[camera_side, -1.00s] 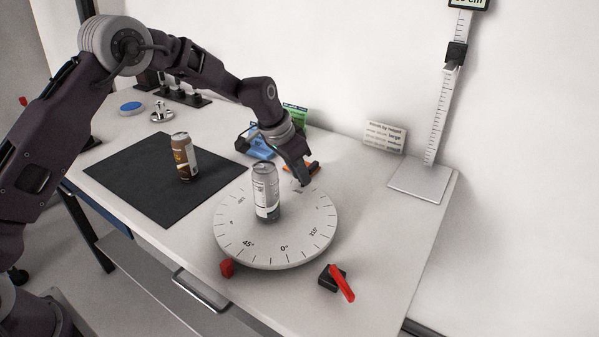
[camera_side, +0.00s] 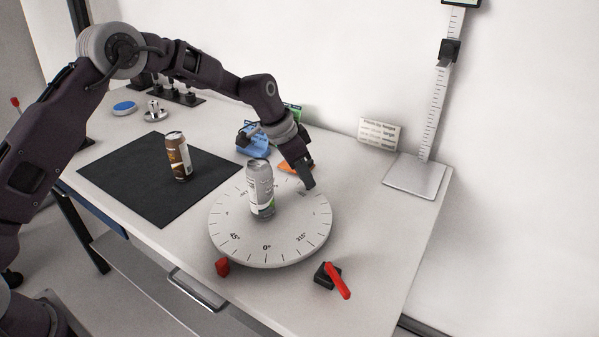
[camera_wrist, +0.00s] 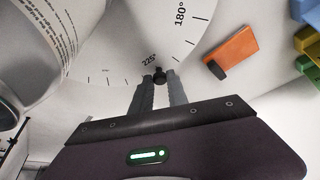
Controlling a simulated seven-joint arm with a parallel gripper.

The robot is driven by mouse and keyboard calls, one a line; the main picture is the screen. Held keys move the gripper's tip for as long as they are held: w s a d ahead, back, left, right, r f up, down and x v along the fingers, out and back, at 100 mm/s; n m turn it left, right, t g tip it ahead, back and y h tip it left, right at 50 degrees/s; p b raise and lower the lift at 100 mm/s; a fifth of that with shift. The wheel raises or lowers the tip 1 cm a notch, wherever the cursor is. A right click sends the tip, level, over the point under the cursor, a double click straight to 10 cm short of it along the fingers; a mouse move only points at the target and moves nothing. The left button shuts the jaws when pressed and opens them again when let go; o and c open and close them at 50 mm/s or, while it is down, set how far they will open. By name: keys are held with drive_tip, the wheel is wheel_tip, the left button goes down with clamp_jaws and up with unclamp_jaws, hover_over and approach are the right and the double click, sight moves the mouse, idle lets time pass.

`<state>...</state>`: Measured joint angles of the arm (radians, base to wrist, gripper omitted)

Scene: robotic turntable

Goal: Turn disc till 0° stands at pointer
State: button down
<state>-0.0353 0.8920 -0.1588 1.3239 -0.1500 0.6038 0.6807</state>
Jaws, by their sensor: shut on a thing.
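The pale grey disc (camera_side: 300,240) carries degree marks on its rim. In the side view its 0° label is at the front, and 45° is to its left, closer to the red pointer (camera_side: 222,267) at the disc's front left edge. A silver can (camera_side: 260,188) stands upright on the disc; the wrist view shows part of its printed side (camera_wrist: 45,45). My gripper (camera_side: 308,186) is at the disc's back right edge. In the wrist view its fingers (camera_wrist: 158,84) are shut on a small black knob (camera_wrist: 159,74) beside the 225° label.
A brown can (camera_side: 178,157) stands on a black mat (camera_side: 130,180) to the left. A black block with a red lever (camera_side: 335,280) is in front of the disc at right. An orange block (camera_wrist: 232,52) lies near the disc. A height gauge (camera_side: 415,178) stands at the right.

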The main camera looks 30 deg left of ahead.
drive_tip(key=shift+s+d+m+g+h, duration=0.15)
drive_tip(key=shift+s+d+m+h, duration=0.1)
drive_tip(key=shift+d+m, duration=0.5)
drive_tip(key=shift+s+d+m+g+h, duration=0.15)
drive_tip(key=shift+d+m+h, duration=0.1)
drive_tip(key=shift+d+m, duration=0.45)
drive_tip(key=shift+s+d+m+g+h, duration=0.1)
drive_tip(key=shift+s+d+m+g, duration=0.1)
drive_tip(key=shift+s+d+m, duration=0.3)
drive_tip(key=shift+s+d+m+g+h, duration=0.1)
drive_tip(key=shift+d+m+g, duration=0.2)
drive_tip(key=shift+m, duration=0.35)
drive_tip(key=shift+s+d+m+g+h, duration=0.1)
drive_tip(key=shift+s+d+m, duration=0.2)
drive_tip(key=shift+d+m, duration=0.25)
drive_tip(key=c, duration=1.3)
unclamp_jaws()
drive_tip(key=shift+s, duration=0.1)
drive_tip(key=v, duration=0.7)
